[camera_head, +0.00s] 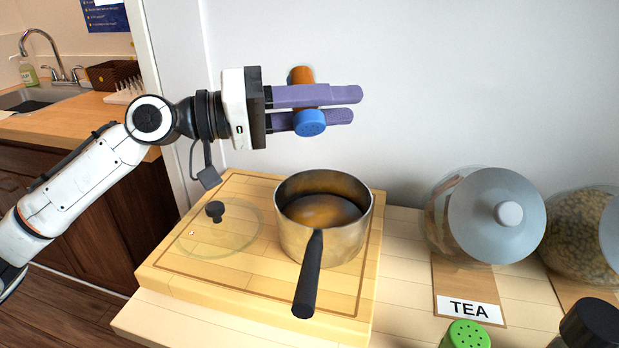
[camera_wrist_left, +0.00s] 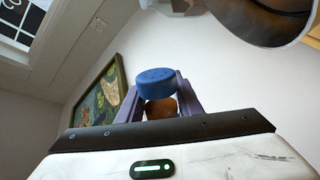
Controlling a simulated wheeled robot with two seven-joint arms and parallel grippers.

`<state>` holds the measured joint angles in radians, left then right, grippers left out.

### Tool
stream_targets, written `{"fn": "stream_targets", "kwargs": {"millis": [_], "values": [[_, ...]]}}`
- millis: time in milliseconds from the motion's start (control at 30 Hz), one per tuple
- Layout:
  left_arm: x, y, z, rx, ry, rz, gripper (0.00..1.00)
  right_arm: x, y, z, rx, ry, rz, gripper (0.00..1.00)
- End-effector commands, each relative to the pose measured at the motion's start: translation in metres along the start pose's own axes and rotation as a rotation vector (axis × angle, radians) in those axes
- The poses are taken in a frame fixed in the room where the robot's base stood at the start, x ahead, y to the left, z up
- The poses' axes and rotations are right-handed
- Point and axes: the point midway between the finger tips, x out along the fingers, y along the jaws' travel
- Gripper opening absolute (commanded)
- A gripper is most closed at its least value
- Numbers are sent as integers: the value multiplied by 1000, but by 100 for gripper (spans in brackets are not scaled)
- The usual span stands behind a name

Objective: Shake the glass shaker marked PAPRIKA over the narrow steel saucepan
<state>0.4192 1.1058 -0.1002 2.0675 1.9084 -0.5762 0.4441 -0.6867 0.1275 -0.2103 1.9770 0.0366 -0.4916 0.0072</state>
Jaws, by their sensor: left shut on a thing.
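My left gripper (camera_head: 312,108) is shut on a shaker with a blue perforated cap (camera_head: 311,123) and orange-brown contents (camera_head: 301,75). The shaker is tilted, its blue cap toward the head camera and lower than its other end. No label shows on it. The blue cap also shows between the fingers in the left wrist view (camera_wrist_left: 156,82). The steel saucepan (camera_head: 340,245) stands on a wooden board below the gripper, its black handle toward me. It holds something brownish-orange. The shaker is above the pan's back rim, apart from it. My right gripper is not in view.
A glass lid with a black knob (camera_head: 215,211) lies on the board (camera_head: 190,275) left of the pan. Right are a glass jar with a grey lid (camera_head: 490,215), a TEA label (camera_head: 469,309), another jar (camera_head: 580,235), a green-capped shaker (camera_head: 466,335) and a black-capped one (camera_head: 592,325).

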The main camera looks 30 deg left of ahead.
Motion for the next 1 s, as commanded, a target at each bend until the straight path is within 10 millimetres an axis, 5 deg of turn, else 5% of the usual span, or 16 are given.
{"fn": "stream_targets", "kwargs": {"millis": [1000], "values": [[0,24,-18,0,1,1,0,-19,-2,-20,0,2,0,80]]}}
